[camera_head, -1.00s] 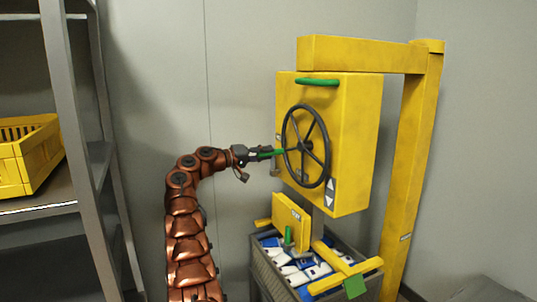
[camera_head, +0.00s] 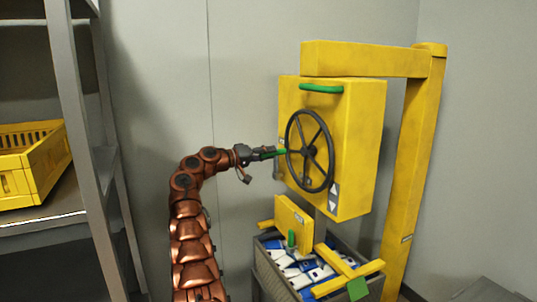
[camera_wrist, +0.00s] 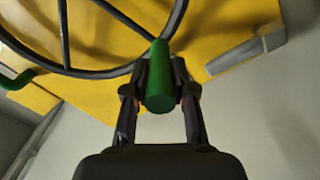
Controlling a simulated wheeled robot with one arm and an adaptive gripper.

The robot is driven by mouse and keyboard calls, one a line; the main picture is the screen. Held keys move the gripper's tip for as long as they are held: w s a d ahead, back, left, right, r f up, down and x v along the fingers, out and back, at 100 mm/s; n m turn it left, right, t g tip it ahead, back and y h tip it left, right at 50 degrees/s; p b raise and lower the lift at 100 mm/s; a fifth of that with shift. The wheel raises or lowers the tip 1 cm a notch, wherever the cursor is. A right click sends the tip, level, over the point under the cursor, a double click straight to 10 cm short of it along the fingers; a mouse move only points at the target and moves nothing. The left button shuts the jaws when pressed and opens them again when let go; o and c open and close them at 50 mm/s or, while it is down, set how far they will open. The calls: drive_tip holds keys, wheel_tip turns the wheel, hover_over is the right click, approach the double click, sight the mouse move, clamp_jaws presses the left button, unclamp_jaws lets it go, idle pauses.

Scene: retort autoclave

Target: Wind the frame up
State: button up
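A yellow box (camera_head: 355,150) hangs on a post and carries a dark spoked handwheel (camera_head: 310,150) with a green crank handle (camera_head: 277,153) at its left rim. My gripper (camera_head: 266,154) is at this handle. In the wrist view, my gripper's fingers (camera_wrist: 160,85) lie against both sides of the green handle (camera_wrist: 160,92), shut on it. The wheel rim (camera_wrist: 85,72) passes just behind. The yellow lifting frame (camera_head: 340,276), with green grips and an upright plate (camera_head: 293,222), hangs below the box, low over a grey basket (camera_head: 268,272) of pouches.
A yellow post (camera_head: 412,170) and top beam (camera_head: 365,58) support the box. A grey shelf (camera_head: 85,120) with a yellow crate (camera_head: 30,165) stands at left. A grey wall is behind.

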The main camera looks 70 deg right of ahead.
drive_tip(key=o, duration=0.4)
drive_tip(key=v, duration=1.2)
idle(0.5)
